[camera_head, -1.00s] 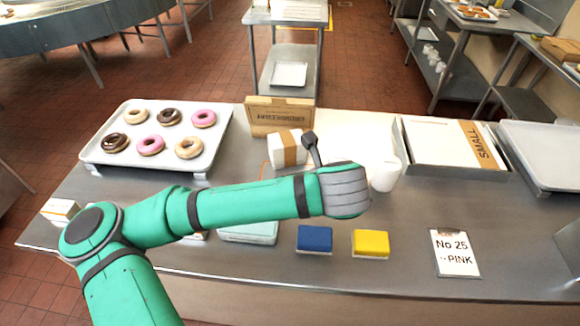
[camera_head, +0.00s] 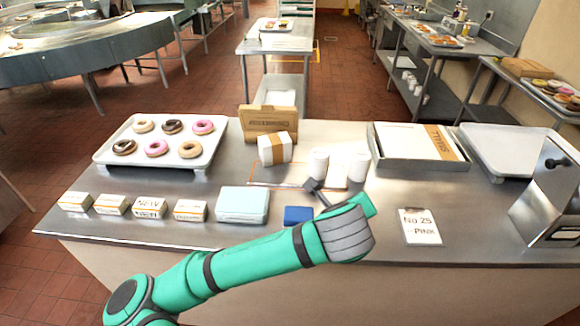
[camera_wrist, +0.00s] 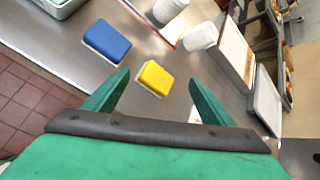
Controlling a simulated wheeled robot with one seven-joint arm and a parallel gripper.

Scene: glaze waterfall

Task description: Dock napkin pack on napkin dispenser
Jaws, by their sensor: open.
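A white pack with a brown band (camera_head: 276,148), which looks like the napkin pack, stands on the counter in front of a cardboard box in the head view. A metal holder with a dark knob (camera_head: 550,195) at the right edge of the counter may be the napkin dispenser; I cannot be sure. My gripper (camera_wrist: 158,88) is open and empty in the wrist view, its fingers spread over the counter with a yellow sponge (camera_wrist: 155,79) seen between them. In the head view my arm reaches over the front of the counter, well apart from the pack, and hides the yellow sponge.
A donut tray (camera_head: 205,158) stands left. Several small boxes (camera_head: 150,207), a light blue container (camera_head: 242,205) and a blue sponge (camera_head: 298,215) line the front. White cups (camera_head: 318,164) stand mid-counter. A large flat box (camera_head: 400,142) and a sign (camera_head: 420,228) are right.

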